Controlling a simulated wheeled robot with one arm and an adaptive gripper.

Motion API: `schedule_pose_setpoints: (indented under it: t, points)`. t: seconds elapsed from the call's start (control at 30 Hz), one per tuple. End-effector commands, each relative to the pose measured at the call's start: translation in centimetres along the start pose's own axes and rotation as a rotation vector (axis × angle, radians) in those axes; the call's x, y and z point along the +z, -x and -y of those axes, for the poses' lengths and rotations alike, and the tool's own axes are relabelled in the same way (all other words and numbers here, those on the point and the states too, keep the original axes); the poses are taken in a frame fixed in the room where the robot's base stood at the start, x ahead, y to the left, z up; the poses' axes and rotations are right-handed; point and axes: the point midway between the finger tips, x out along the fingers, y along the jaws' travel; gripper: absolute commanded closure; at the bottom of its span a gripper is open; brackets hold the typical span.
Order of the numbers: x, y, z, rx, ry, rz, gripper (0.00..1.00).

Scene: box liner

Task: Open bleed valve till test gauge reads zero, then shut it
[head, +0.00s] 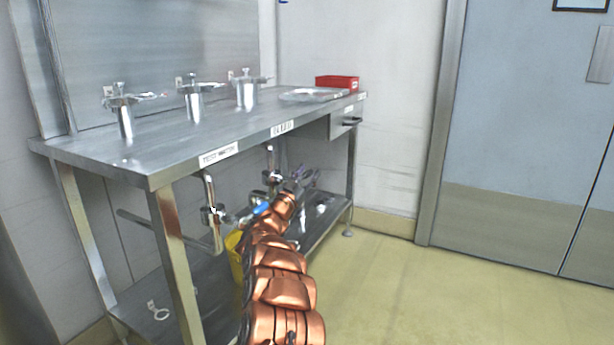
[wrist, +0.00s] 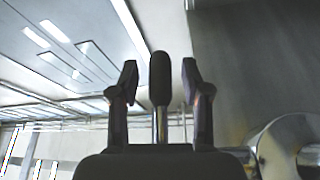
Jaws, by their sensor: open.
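My copper-coloured arm reaches under the front of a steel bench. My gripper (head: 308,180) is small in the head view, near the pipework below the bench top. In the wrist view my gripper (wrist: 160,78) is open. A dark-gripped lever on a metal stem (wrist: 160,112) stands between its two fingers, with a gap on each side. I cannot tell whether this is the bleed valve's handle. A vertical pipe with a valve body (head: 212,216) hangs below the bench's left part. A second pipe (head: 271,160) hangs farther right, partly behind my arm. No gauge dial is readable.
The bench top (head: 150,150) carries several metal fittings (head: 195,103), a tray (head: 312,95) and a red box (head: 337,83). A lower shelf (head: 325,222), a yellow item (head: 236,255) and bench legs (head: 172,255) crowd the arm. Floor (head: 400,290) at right is clear.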

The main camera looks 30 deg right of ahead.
Motion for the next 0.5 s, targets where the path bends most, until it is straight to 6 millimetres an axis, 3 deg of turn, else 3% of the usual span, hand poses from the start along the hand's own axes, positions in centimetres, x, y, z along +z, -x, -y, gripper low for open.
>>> schedule_pose_setpoints:
  t: [0.07, 0.5]
  points:
    - [0.00, 0.00, 0.00, 0.000, 0.000, 0.000, 0.53]
    - [0.03, 0.01, -0.01, 0.000, 0.000, 0.000, 0.98]
